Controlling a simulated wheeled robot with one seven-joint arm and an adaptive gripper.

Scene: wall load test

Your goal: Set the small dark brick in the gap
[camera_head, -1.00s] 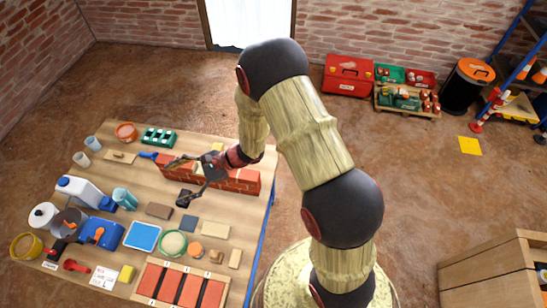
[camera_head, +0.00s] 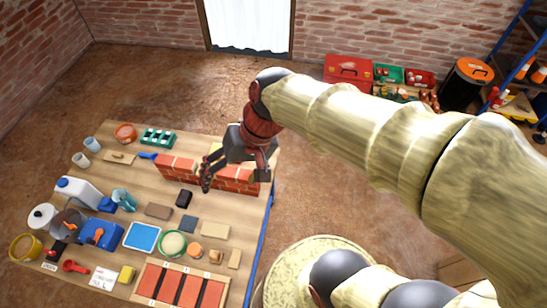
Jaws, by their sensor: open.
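A small black block (camera_head: 184,198), which looks like the small dark brick, lies on the workbench just in front of the low red brick wall (camera_head: 178,169). My gripper (camera_head: 235,177) is open and empty. It hangs over the right half of the wall, up and to the right of the block and apart from it. The gripper covers the middle of the wall, so I cannot clearly see the gap. A brown brick (camera_head: 158,211) and a dark blue-grey square piece (camera_head: 188,223) lie nearer on the bench.
The workbench (camera_head: 130,185) is crowded at its left and front with a white jug (camera_head: 78,190), a blue tray (camera_head: 142,237), a green-rimmed bowl (camera_head: 172,243) and a rack of red bricks (camera_head: 180,285). A green crate (camera_head: 158,138) stands behind the wall.

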